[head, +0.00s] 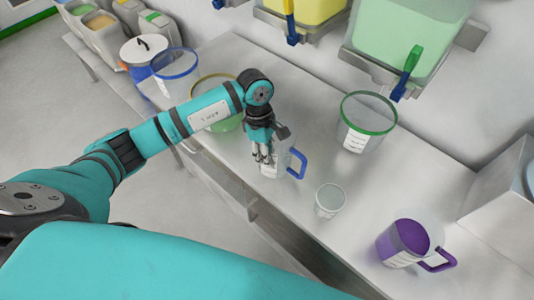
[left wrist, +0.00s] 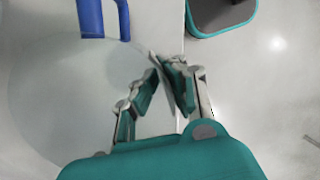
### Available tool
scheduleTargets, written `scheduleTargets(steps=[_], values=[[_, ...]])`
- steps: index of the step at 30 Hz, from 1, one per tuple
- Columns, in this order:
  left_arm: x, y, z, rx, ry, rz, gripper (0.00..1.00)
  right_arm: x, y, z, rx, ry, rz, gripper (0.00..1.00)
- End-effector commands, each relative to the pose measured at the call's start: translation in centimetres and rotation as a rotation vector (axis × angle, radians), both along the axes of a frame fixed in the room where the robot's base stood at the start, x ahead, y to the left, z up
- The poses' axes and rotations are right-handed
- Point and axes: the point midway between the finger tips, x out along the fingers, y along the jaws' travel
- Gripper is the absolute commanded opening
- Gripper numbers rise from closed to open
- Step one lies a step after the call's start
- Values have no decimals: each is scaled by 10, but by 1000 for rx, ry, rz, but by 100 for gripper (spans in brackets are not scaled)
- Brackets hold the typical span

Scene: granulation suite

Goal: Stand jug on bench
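A clear jug with a blue handle (head: 297,163) is at the front edge of the steel bench (head: 310,115); it looks upright. Whether its base touches the bench is hard to tell. My left gripper (head: 266,158) is at the jug's left side, pointing down, and hides part of it. In the left wrist view the blue handle (left wrist: 104,18) is at the top left. The fingers of my left gripper (left wrist: 164,75) are close together there, with a thin grey edge of the jug between them. My right gripper is not in view.
A clear cup (head: 329,200) and a purple-filled jug (head: 405,240) stand to the right. A green-rimmed container (head: 368,122) stands behind. A yellow-rimmed container (head: 214,90) and a blue-rimmed one (head: 175,65) are to the left. Bins with taps hang above the back.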

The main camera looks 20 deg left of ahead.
Motion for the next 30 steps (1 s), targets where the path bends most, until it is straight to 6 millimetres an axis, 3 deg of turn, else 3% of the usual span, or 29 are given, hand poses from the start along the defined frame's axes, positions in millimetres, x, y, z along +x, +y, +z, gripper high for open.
scheduleTargets(steps=[2,8,19,23,30], values=[[0,0,-2,0,-1,0,0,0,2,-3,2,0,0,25],[0,0,-1,0,0,0,28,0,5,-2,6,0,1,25],[1,1,4,1,-2,0,29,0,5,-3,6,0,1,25],[5,5,22,0,-6,-1,29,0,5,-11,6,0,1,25],[12,15,73,1,-7,-1,29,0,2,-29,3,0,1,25]])
